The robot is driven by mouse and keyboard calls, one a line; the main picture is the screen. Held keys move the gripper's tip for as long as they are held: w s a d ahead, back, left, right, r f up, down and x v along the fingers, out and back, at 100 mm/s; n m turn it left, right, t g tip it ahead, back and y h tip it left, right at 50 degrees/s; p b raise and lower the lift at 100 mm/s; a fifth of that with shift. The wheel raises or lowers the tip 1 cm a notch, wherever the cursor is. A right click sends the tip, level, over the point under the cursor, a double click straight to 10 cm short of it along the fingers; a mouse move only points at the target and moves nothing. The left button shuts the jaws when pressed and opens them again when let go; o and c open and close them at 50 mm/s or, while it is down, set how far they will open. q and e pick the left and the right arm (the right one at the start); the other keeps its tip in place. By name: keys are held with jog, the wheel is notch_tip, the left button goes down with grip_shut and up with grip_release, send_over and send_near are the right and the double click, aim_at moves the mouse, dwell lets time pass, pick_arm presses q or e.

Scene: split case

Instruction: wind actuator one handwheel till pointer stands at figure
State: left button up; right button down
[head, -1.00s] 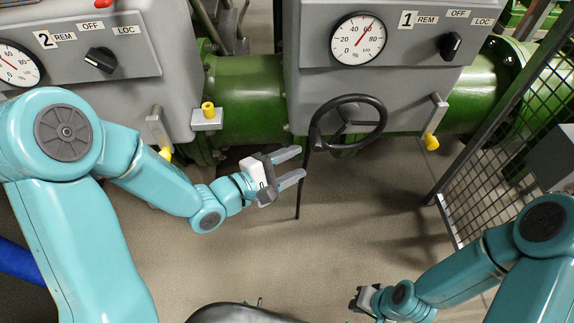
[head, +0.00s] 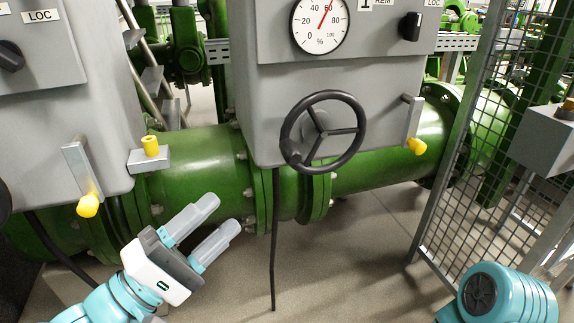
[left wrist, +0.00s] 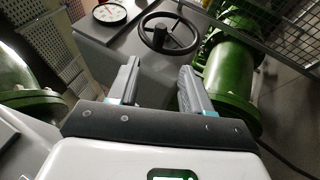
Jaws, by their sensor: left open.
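The black handwheel (head: 322,131) has three spokes and sits on the front of the grey actuator one box (head: 262,100). Above it, the round white dial (head: 320,25) has a red pointer near 60. My left gripper (head: 218,222) is open and empty, below and left of the handwheel and apart from it. In the left wrist view the handwheel (left wrist: 170,33) lies beyond the open fingers (left wrist: 155,82), and the dial (left wrist: 110,13) shows at its upper left. My right gripper is out of view; only part of that arm shows at the lower right.
A black selector knob (head: 411,26) is right of the dial. A yellow-tipped lever (head: 415,146) hangs right of the handwheel, another (head: 88,205) at left. A mesh fence (head: 470,150) stands at the right. A thin black rod (head: 274,240) runs down below the box. Floor is clear in front.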

aim_at(291, 152)
pick_arm(q)
jog(key=x, duration=1.5)
jog(key=shift+w+d+r+b, duration=0.1)
jog(key=shift+d+r+b, duration=0.05)
jog(key=shift+b, duration=0.25)
grip_shut()
